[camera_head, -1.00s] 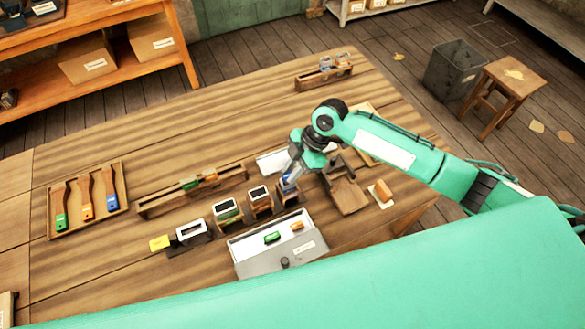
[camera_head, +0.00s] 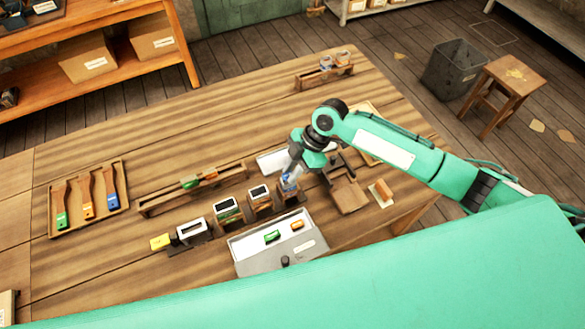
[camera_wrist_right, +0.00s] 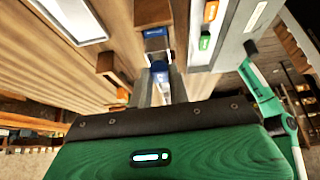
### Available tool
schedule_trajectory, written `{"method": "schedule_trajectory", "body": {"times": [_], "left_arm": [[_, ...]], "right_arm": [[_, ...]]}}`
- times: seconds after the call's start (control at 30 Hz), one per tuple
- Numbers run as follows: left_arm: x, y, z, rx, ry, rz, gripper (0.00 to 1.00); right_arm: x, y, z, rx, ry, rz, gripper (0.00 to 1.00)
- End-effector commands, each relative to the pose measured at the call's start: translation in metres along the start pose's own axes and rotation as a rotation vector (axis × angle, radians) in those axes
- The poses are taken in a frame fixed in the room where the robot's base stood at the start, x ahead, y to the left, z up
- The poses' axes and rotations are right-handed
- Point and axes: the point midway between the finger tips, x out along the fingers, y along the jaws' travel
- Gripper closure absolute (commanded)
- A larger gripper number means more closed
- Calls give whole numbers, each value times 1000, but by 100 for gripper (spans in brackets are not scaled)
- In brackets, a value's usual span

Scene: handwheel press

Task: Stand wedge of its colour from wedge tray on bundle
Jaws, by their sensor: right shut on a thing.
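The wedge tray (camera_head: 265,267) is a pale box at the front of the table. A green wedge (camera_head: 272,237) and an orange wedge (camera_head: 297,225) lie in it. Bundles stand in a row behind it: one with green (camera_head: 228,211), one in the middle (camera_head: 260,199), and one at the right end (camera_head: 291,198). My right gripper (camera_head: 289,178) is above the right-end bundle, shut on a blue wedge (camera_wrist_right: 160,67). In the wrist view the wedge is between the fingers, close to the blue-marked bundle (camera_wrist_right: 154,42); whether they touch is unclear. My left gripper is not in view.
A brown wooden fixture (camera_head: 348,193) stands just right of the bundles, and a rack (camera_head: 192,188) lies behind them. A tray of coloured-handled tools (camera_head: 122,172) is at the left. A yellow piece (camera_head: 160,242) lies at the row's left end.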

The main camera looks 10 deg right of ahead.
Motion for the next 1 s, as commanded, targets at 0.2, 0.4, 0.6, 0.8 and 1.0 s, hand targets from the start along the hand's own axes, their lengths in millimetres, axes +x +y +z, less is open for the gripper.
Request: {"method": "schedule_trajectory", "body": {"times": [0.2,0.4,0.6,0.8,1.0], "left_arm": [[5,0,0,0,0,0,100],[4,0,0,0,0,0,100],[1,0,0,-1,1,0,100],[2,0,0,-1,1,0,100],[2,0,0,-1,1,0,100]], "right_arm": [[8,0,4,1,0,0,100],[8,0,4,0,0,0,100],[7,0,4,1,0,0,100],[8,0,4,0,0,0,78],[8,0,4,0,0,0,57]]}}
